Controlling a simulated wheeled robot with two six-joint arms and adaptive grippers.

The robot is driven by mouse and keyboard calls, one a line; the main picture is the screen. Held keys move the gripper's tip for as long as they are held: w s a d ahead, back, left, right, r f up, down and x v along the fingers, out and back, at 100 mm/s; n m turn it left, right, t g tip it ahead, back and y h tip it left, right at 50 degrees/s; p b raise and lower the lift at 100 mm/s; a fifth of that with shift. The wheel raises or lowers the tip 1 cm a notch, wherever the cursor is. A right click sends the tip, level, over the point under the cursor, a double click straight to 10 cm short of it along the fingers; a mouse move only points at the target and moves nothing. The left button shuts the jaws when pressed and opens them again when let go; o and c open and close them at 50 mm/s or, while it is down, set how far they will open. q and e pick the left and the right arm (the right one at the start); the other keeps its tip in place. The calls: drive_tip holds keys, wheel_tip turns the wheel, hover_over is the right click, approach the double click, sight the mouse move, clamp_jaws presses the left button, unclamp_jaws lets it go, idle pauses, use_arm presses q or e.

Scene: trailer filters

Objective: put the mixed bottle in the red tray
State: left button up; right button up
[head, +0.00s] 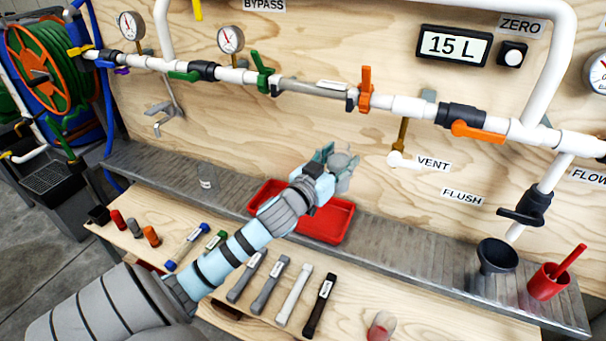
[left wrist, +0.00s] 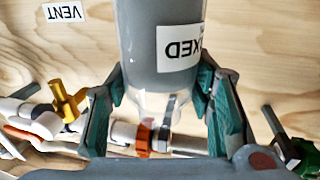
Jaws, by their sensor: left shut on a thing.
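The mixed bottle (left wrist: 150,45) is grey-filled, with a white label reading upside down as "…XED" in the left wrist view. My left gripper (left wrist: 165,105) is shut on it, with a teal finger on either side of its clear, narrower end. In the head view my left gripper (head: 334,167) is in front of the plywood panel, and the bottle is largely hidden behind the fingers. The red tray (head: 335,226) lies on the grey shelf just below the gripper in the picture. My left forearm covers part of the tray. My right gripper is not in view.
A dark funnel cup (head: 497,256) and a red mortar (head: 548,283) stand at the right. Several labelled tubes lie on the wooden bench (head: 440,325). White pipes with valves cross the panel above.

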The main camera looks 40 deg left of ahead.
use_arm(q)
drive_tip(key=w+a+n+y+b, duration=0.2)
drive_tip(key=w+a+y, duration=0.15)
drive_tip(key=a, duration=0.25)
drive_tip(key=shift+g, duration=0.4)
drive_tip(key=f+b, duration=0.3)
drive_tip(key=f, duration=0.3)
drive_tip(key=f+b, duration=0.3)
drive_tip(key=f, duration=0.3)
drive_tip(key=s+f+b, duration=0.1)
drive_tip(key=f+b, duration=0.2)
drive_tip(key=f, duration=0.4)
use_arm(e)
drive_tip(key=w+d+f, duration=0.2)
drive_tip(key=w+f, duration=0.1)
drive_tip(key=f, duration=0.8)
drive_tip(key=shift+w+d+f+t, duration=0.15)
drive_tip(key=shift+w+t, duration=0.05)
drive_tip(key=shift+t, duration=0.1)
use_arm(q)
drive_tip(key=o, duration=1.5)
